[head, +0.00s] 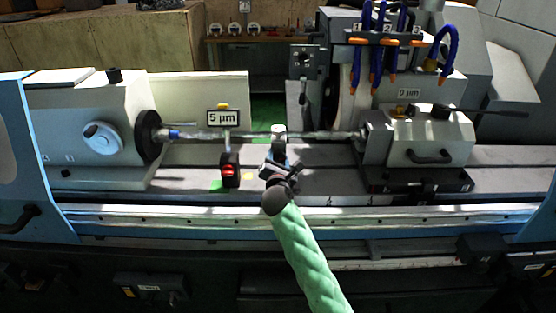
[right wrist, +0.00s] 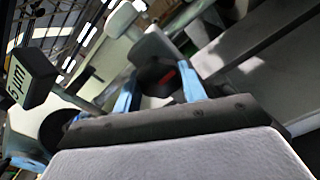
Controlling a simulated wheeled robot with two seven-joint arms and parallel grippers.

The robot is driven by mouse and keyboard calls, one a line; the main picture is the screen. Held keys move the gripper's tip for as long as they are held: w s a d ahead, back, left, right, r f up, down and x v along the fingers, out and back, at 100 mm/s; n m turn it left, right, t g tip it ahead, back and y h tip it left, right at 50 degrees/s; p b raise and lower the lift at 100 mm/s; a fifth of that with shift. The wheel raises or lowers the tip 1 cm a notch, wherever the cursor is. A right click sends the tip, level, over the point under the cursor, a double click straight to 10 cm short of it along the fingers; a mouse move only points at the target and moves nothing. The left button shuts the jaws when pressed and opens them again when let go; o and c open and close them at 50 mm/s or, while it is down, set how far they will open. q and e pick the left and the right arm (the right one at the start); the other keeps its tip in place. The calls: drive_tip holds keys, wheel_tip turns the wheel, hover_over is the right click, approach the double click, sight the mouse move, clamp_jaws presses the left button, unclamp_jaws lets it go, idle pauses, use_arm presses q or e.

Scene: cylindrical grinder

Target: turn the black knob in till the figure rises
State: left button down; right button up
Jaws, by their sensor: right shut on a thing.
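The black knob (right wrist: 156,72) sits between the two blue fingers of my right gripper (right wrist: 160,86) in the right wrist view. The fingers are closed on its sides. In the head view my right gripper (head: 279,158) is at the small rest with a white top (head: 279,131) under the middle of the shaft (head: 318,135); the knob is mostly hidden there. A sign reading "5 µm" (head: 222,118) stands just left on a post with a red and black base (head: 229,172). It shows tilted in the right wrist view (right wrist: 28,78). My left gripper is out of view.
The headstock (head: 85,125) with a black disc is at left. Blue hoses (head: 378,50) hang by the grinding wheel. A pale rail (head: 180,221) runs along the front.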

sight(278, 160)
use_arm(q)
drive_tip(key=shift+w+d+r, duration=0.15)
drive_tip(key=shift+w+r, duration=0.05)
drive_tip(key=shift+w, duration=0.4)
use_arm(e)
drive_tip(key=shift+m, duration=0.8)
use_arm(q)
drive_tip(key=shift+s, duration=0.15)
use_arm(e)
drive_tip(key=o, duration=1)
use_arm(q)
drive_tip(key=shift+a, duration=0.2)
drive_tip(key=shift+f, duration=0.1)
use_arm(e)
drive_tip(key=shift+s+f+b, duration=0.1)
drive_tip(key=shift+s+b, duration=0.15)
drive_tip(key=shift+b, duration=0.05)
drive_tip(key=s+b, duration=0.2)
drive_tip(key=s, duration=0.4)
use_arm(q)
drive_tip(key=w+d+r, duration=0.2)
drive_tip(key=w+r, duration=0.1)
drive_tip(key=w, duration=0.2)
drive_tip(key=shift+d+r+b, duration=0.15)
drive_tip(key=shift+b, duration=0.2)
use_arm(e)
drive_tip(key=shift+s, duration=0.6)
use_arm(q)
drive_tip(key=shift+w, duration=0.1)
